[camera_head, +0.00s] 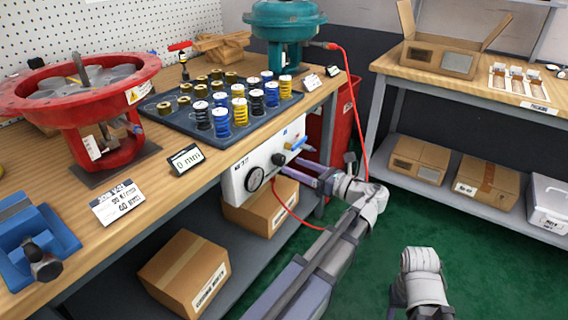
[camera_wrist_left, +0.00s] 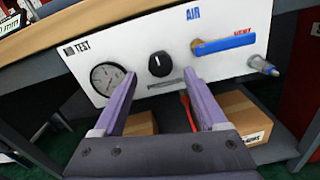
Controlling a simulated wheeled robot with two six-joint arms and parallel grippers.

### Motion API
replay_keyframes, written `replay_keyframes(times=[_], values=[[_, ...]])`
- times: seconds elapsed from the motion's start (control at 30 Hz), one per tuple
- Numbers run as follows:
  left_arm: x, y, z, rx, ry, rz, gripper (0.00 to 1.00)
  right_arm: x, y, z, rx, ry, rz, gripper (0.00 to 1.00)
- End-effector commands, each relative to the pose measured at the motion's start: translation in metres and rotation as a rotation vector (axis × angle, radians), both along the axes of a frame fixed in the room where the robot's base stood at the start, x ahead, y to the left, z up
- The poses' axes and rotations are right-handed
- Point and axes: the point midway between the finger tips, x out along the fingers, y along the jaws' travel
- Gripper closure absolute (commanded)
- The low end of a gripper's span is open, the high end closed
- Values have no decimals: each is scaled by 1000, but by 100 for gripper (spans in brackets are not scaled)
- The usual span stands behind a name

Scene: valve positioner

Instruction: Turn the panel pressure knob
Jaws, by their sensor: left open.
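The black panel pressure knob (camera_wrist_left: 160,65) is on the white panel (camera_wrist_left: 82,50), its white mark pointing up in the left wrist view. It also shows in the head view (camera_head: 278,158). My left gripper (camera_wrist_left: 158,74) is open, with its two purple fingers reaching toward the panel on either side of the knob in the picture. I cannot tell whether they touch the panel or the knob. In the head view my left gripper (camera_head: 290,166) is in front of the panel, near the knob. My right gripper is not in view.
A round gauge (camera_wrist_left: 106,77) is left of the knob. A blue lever (camera_wrist_left: 223,46) and a hose fitting (camera_wrist_left: 263,66) are to its right. A red hose (camera_head: 361,120) hangs by my left arm. Cardboard boxes (camera_head: 184,272) sit on the shelf below.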

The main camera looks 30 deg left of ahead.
Motion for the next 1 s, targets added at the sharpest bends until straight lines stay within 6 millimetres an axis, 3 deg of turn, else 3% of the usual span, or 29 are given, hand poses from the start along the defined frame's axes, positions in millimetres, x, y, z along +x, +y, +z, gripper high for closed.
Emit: replay_keyframes(times=[0.1, 0.3, 0.7, 1.0], values=[[1, 20, 0, -1, -1, 3, 25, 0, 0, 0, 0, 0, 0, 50], [3, 41, 0, -1, -1, 0, 25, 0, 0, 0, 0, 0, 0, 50], [4, 48, 0, -1, -1, -1, 25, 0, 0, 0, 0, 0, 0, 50], [4, 48, 0, -1, -1, -1, 58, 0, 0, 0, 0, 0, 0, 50]])
